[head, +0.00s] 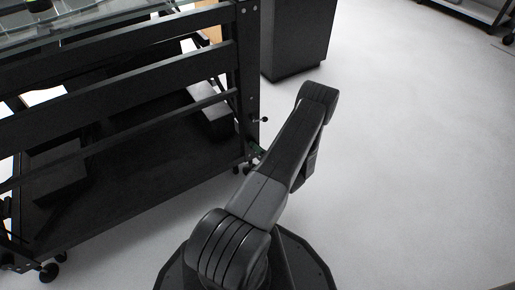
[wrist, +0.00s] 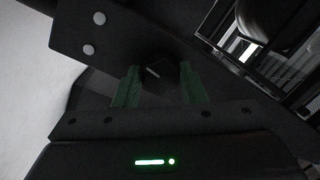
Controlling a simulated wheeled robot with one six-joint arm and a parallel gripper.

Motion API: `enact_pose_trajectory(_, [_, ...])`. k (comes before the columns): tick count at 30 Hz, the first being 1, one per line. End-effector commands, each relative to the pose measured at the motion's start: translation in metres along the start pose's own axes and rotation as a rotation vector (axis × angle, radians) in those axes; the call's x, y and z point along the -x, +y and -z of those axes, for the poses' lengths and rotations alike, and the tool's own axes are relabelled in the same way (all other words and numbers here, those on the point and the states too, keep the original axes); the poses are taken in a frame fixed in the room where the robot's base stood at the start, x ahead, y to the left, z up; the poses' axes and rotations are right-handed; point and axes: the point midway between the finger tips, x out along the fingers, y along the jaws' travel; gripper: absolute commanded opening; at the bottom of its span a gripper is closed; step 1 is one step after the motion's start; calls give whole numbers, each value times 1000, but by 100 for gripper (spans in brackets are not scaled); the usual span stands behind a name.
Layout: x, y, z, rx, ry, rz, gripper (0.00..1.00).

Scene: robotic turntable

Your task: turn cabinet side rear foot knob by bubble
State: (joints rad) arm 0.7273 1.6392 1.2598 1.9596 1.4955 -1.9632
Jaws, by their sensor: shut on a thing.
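My gripper (wrist: 158,82) shows in the wrist view with a green finger on each side of a dark knob (wrist: 160,70). It is shut on this knob, whose edges blend into the black parts behind it.
A small handle (head: 264,120) sticks out from the post just above my gripper. A dark cabinet (head: 296,38) stands behind. The frame's lower shelf (head: 130,190) holds dark boxes, and a castor (head: 48,271) is at its front left. The pale floor (head: 420,170) to the right is clear.

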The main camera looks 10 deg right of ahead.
Motion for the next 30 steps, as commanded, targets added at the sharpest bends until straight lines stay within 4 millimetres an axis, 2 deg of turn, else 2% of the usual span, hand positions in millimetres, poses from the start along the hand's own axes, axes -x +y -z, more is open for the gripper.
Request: enact_pose_trajectory(30, [0,-1,-2,-949,68,67,15])
